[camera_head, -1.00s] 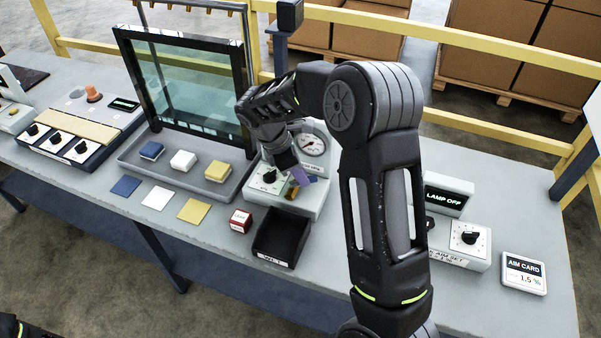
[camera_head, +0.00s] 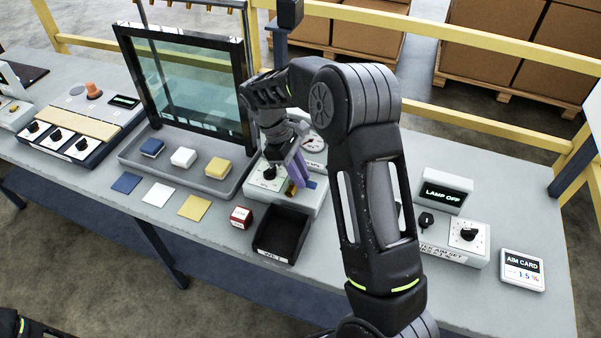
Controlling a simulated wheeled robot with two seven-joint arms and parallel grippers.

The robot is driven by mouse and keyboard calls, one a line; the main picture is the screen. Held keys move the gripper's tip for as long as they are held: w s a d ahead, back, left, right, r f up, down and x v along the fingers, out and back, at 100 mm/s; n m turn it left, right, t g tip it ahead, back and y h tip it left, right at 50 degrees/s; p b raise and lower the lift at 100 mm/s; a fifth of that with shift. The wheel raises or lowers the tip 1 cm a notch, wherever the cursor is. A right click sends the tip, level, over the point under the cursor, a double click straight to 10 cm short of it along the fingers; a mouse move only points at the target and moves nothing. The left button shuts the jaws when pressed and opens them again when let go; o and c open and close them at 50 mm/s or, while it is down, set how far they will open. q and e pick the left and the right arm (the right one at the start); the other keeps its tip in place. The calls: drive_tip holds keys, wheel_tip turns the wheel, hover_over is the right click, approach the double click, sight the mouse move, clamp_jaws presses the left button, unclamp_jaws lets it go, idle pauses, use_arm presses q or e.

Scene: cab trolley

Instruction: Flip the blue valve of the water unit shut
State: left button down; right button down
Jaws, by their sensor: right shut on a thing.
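The water unit (camera_head: 262,193) is a pale box on the bench with a black knob (camera_head: 269,173) and a round gauge (camera_head: 313,142) partly hidden behind my right gripper. My right gripper (camera_head: 298,176), with purple fingers, points down over the right part of the unit. It is shut at the valve, whose blue part (camera_head: 311,184) shows just right of the fingers; a brass-yellow part shows at their lower left. The fingers hide most of the valve, so its exact angle cannot be told. My left gripper is out of view.
A black open bin (camera_head: 282,236) and a small red-and-white box (camera_head: 241,217) stand in front of the unit. A grey tray (camera_head: 178,178) with coloured blocks and a glass frame is to the left. A knob box (camera_head: 468,243) and lamp display (camera_head: 446,191) are to the right.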

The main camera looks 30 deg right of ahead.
idle(0.4)
drive_tip(key=c, duration=1.3)
unclamp_jaws()
drive_tip(key=shift+r, duration=0.1)
drive_tip(key=shift+w+a+r, duration=0.1)
drive_tip(key=shift+w+r, duration=0.05)
drive_tip(key=shift+r, duration=0.1)
drive_tip(key=p+v, duration=0.3)
drive_tip(key=v, duration=0.3)
drive_tip(key=shift+r, duration=0.35)
drive_tip(key=shift+w+a+r, duration=0.1)
drive_tip(key=shift+w+r, duration=0.05)
